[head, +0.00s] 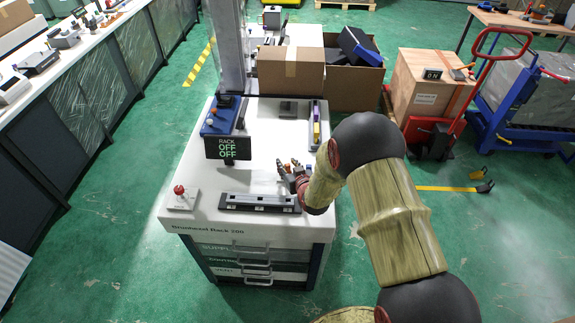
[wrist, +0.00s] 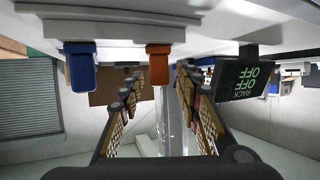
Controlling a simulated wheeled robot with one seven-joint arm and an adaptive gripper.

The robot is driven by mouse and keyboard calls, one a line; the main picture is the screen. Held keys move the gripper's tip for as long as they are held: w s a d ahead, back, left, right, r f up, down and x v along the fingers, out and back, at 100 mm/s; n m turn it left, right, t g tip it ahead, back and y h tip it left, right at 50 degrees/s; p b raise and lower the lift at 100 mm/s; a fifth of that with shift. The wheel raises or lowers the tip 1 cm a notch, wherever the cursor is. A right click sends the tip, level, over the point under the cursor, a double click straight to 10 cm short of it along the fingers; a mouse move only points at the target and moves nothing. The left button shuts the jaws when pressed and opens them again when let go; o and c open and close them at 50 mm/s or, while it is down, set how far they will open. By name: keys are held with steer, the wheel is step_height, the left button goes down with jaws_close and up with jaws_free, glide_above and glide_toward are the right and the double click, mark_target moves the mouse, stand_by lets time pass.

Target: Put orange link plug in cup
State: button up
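The orange link plug (wrist: 159,64) shows in the upside-down wrist view, projecting from a pale surface at the top edge. It lies between the two fingers of my gripper (wrist: 158,80), with a visible gap on both sides. My gripper is open and holds nothing. In the head view my gripper (head: 288,169) is low over the right part of the white bench top (head: 255,165), behind the dark rail. I cannot make out the orange plug in the head view. I cannot identify the cup in either view.
A blue plug (wrist: 80,66) is left of the orange one in the wrist view. The rack display (head: 228,148) reads OFF OFF. A cardboard box (head: 291,70) is behind.

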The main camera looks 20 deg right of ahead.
steer(key=p+v, duration=0.2)
steer(key=v, duration=1)
steer(key=s+d+r+g+h, duration=0.1)
steer(key=s+r+g, duration=0.15)
steer(key=r, duration=0.55)
steer(key=s+r+g+h, duration=0.1)
steer(key=s+r, duration=0.2)
steer(key=r, duration=0.6)
steer(key=s+a+r+g, duration=0.1)
steer(key=s+r, duration=0.3)
steer(key=s, duration=0.8)
steer(key=s+a+r+g, duration=0.1)
steer(key=s+r+g, duration=0.2)
steer(key=s, duration=0.9)
step_height(320, 180, up, 2)
steer(key=shift+s+r+m+y, duration=0.2)
steer(key=shift+r+m+y, duration=0.05)
steer(key=shift+m+y, duration=0.15)
steer(key=shift+b, duration=0.3)
